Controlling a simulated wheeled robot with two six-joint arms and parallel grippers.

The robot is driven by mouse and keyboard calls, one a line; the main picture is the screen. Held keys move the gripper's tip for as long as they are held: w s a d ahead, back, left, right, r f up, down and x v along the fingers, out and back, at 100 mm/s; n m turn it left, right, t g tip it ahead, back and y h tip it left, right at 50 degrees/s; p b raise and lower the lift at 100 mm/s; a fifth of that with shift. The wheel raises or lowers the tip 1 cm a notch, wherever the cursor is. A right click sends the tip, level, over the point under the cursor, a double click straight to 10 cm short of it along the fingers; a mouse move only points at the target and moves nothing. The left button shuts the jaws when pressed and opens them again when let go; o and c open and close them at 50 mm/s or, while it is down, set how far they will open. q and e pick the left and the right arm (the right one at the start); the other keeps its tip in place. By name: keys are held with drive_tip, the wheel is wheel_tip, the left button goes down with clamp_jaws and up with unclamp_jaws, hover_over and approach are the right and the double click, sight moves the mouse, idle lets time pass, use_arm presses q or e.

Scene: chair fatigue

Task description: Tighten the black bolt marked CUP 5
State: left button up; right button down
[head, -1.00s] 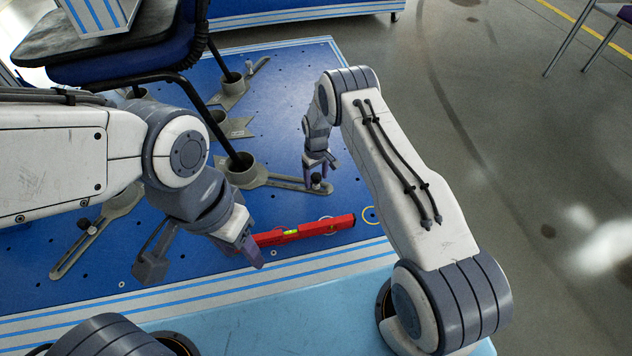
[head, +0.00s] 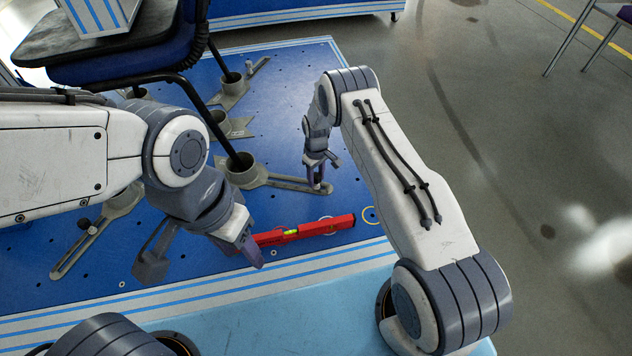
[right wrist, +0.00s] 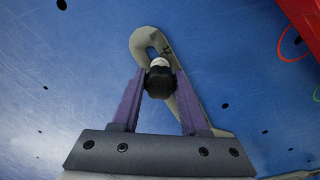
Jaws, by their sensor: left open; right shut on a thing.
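A grey cup (head: 239,171) with a slotted arm (head: 285,182) holds a chair leg. At the arm's far end is a black bolt (right wrist: 159,84), seen in the right wrist view with a pale tip above it. My right gripper (head: 316,184) points down there; its purple fingers are shut on the bolt's black head, one on each side. It mostly hides the bolt in the head view. I cannot read any CUP 5 marking. My left gripper (head: 203,258) is open and empty, with one finger close by the left end of the red level.
Another slotted arm with a black bolt (head: 84,224) is at the left. The blue chair (head: 140,65) stands over the plate.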

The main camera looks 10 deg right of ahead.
drive_tip(key=shift+m, duration=0.8)
drive_tip(key=m, duration=0.4)
drive_tip(key=shift+c, duration=2.2)
unclamp_jaws()
drive_tip(key=n, duration=0.3)
drive_tip(key=shift+n, duration=0.4)
